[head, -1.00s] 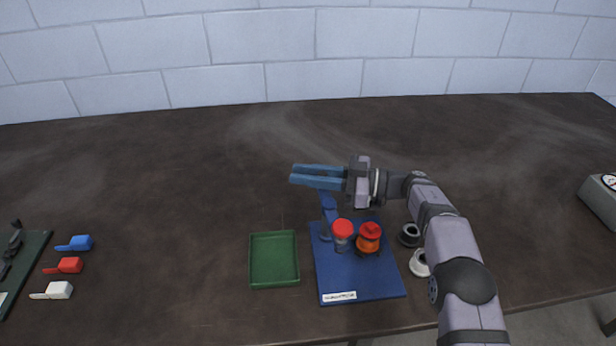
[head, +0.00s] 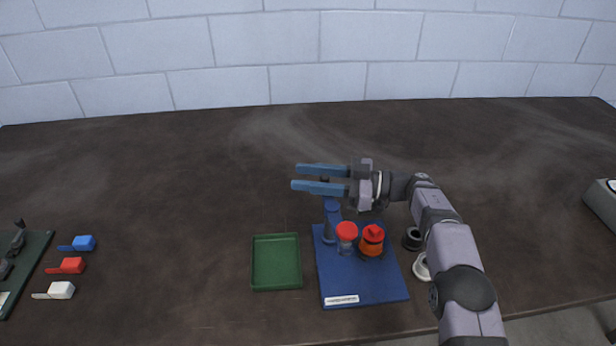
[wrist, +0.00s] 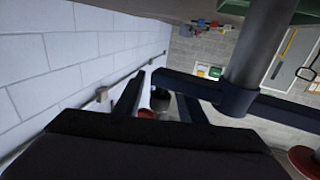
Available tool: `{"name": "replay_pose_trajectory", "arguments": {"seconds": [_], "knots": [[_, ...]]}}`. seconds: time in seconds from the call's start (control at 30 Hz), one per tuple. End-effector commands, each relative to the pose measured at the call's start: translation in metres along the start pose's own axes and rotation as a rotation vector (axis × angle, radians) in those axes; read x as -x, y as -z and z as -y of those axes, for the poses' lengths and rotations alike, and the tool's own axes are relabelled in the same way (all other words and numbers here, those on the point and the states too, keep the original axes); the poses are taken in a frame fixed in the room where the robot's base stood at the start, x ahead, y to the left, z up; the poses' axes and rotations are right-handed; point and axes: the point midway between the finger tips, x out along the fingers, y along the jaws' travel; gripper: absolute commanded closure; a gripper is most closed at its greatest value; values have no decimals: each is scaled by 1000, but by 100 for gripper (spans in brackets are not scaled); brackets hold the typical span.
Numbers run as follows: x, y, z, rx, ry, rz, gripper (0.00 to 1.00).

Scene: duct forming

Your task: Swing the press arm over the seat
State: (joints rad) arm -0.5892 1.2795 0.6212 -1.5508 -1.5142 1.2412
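The blue press base (head: 350,285) lies on the table with a blue upright post (head: 332,222) at its back left. A red knob (head: 346,231) on a pale cylinder stands just right of the post. An orange-red piece (head: 372,242) with a red top sits farther right on the base, hiding the seat. My gripper (head: 297,177) is open above and behind the base, its two blue fingers pointing left, apart and empty. In the wrist view, a dark blue bar (wrist: 195,87) with a grey cylinder (wrist: 262,45) passes close by the fingers; contact is unclear.
An empty green tray (head: 276,286) lies left of the base. A black ring (head: 412,238) and a white ring (head: 422,267) lie beside my arm. Blue, red and white small parts (head: 66,266) lie far left. A grey gauge box (head: 603,207) stands far right. The back table is clear.

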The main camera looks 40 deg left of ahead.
Motion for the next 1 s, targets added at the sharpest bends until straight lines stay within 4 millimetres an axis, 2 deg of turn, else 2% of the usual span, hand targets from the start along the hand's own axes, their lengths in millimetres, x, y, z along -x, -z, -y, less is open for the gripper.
{"name": "replay_pose_trajectory", "arguments": {"seconds": [0.17, 0.5, 0.7, 1.0], "knots": [[6, 0, -1, 1, -2, 0, 63], [50, -2, -1, 1, -3, 1, 63], [69, -1, 0, 0, -1, 0, 63], [74, 0, 0, 0, 0, 0, 63]]}}
